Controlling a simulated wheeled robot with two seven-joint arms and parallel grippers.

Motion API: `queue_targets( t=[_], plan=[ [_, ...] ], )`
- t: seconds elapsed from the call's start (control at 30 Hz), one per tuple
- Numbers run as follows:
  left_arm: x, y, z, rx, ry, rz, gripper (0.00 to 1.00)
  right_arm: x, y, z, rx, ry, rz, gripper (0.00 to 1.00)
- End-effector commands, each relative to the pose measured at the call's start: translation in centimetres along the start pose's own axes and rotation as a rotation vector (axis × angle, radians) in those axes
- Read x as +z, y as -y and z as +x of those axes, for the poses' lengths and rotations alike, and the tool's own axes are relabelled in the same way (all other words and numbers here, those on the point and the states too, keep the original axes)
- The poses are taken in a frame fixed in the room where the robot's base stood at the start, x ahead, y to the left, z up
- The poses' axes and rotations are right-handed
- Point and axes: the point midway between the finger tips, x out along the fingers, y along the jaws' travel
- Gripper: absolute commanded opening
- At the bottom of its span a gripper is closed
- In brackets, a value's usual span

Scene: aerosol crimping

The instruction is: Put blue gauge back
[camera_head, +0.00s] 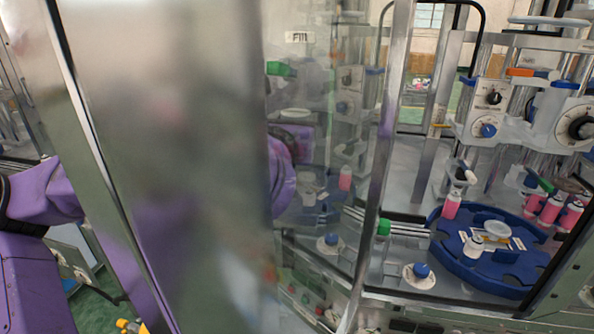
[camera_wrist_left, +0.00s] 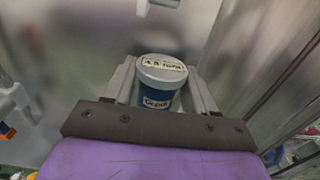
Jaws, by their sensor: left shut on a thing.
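The blue gauge (camera_wrist_left: 158,102) is a short blue cylinder with a pale, labelled top and more lettering on its side. It sits between the two grey fingers of my left gripper (camera_wrist_left: 160,72), which is shut on it. In the head view, my purple left arm comes in at the left edge and passes behind a wide metal panel. The gripper and the gauge cannot be made out there. My right gripper is in neither view.
The blurred metal panel (camera_head: 165,150) fills much of the head view's left half. To the right, behind a metal post (camera_head: 385,130), a blue round tray (camera_head: 500,268) holds a pink can (camera_head: 451,204) and a white cup. Several pink cans, knobs and machine columns stand around it.

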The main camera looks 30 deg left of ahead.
Motion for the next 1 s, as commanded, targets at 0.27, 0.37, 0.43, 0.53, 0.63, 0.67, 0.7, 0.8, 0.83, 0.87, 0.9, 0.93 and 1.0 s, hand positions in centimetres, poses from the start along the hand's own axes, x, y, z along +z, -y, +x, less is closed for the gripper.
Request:
queue_targets(
  t=[0.27,0.37,0.43,0.53,0.63,0.67,0.7,0.8,0.83,0.87,0.9,0.93,1.0],
  plan=[
    [-3.5,0.0,0.0,0.0,0.002,0.0,0.19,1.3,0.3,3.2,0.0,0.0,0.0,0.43],
    [-5.2,0.0,0.0,0.0,0.002,0.0,0.19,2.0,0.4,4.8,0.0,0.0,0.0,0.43],
    [-6.5,0.0,0.0,0.0,0.002,0.0,0.19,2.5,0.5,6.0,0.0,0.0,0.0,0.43],
    [-7.9,0.0,-0.1,0.0,0.002,0.0,0.19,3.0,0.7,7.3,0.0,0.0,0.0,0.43],
    [-8.7,0.0,-0.1,0.0,0.002,0.0,0.19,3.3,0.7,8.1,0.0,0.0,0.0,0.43],
    [-8.7,0.0,-0.1,0.0,0.003,0.0,0.19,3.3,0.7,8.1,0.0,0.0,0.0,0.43],
    [-8.7,0.0,-0.1,0.0,0.002,-0.001,0.19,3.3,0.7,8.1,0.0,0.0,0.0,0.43],
    [-8.8,0.0,-0.1,0.0,0.002,0.0,0.19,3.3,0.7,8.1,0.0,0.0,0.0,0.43],
    [-8.9,0.0,-0.1,0.0,0.002,0.0,0.19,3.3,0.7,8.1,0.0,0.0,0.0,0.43],
    [-9.1,0.0,-0.1,-0.001,0.002,0.0,0.19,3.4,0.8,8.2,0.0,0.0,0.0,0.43],
    [-9.3,0.0,-0.1,-0.001,0.001,0.0,0.19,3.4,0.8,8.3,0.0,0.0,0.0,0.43],
    [-9.5,0.0,-0.1,-0.001,0.001,0.0,0.19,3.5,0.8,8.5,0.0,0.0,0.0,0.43],
    [-10.1,0.0,-0.1,-0.001,0.001,0.0,0.19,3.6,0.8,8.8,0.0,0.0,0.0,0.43]
  ],
)
